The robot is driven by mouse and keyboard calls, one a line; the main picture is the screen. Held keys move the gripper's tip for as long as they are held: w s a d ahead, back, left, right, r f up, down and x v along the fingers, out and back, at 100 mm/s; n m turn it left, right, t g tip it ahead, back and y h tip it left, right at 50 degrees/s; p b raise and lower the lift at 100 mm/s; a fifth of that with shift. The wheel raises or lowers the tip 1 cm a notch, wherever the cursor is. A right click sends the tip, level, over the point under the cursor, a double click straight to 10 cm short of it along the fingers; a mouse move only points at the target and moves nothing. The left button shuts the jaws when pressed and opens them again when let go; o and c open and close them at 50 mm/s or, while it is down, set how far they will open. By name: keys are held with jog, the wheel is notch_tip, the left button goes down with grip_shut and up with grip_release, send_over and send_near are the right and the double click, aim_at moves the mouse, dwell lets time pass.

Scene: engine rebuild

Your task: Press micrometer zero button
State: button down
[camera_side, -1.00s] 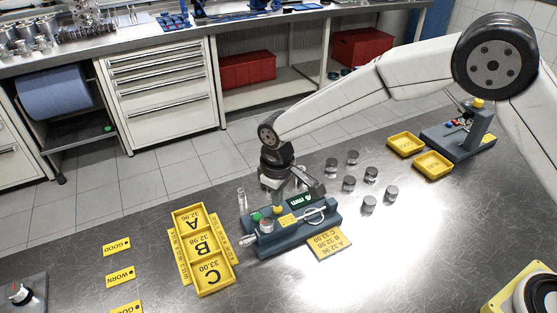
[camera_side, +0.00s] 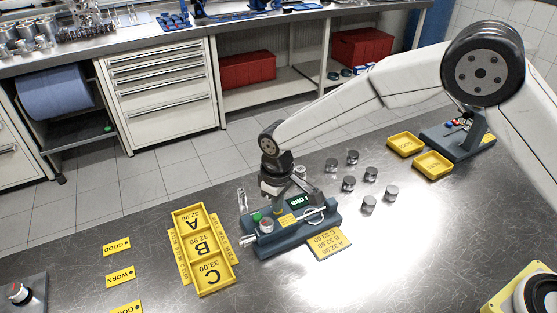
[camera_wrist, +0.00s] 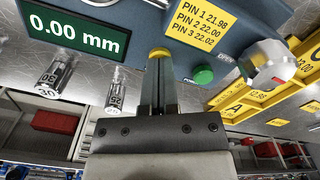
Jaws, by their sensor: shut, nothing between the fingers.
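The micrometer gauge (camera_side: 290,228) is a blue-grey bench fixture with a dark display (camera_wrist: 70,30), which reads 0.00 mm in the wrist view. A round yellow button (camera_wrist: 160,52) sits on it, between the display and a green button (camera_wrist: 203,75). My gripper (camera_wrist: 159,68) is shut and empty. Its fingertips are at the yellow button and overlap its near edge; touching seems likely, but how far it is pressed cannot be told. In the side view my gripper (camera_side: 277,203) points down over the gauge and largely covers the yellow button.
A yellow tray (camera_side: 230,262) marked A, B and C stands left of the gauge. Several grey cylinders (camera_side: 348,183) stand behind and right of it. A yellow card (camera_side: 328,242) lies in front.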

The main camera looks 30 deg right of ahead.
jog(key=shift+r, duration=3)
jog(key=shift+d, duration=0.5)
jog(key=s+d+r+m+t, duration=0.1)
jog(key=s+d+m, duration=0.2)
jog(key=s+d, duration=0.6)
jog(key=s+d+r+m+t, duration=0.1)
jog(key=s+d+m, duration=0.2)
jog(key=s+d, duration=0.6)
jog(key=d, duration=0.5)
jog(key=shift+s+t, duration=0.25)
jog(key=shift+t, duration=0.05)
jog(key=c, duration=1.3)
grip_release()
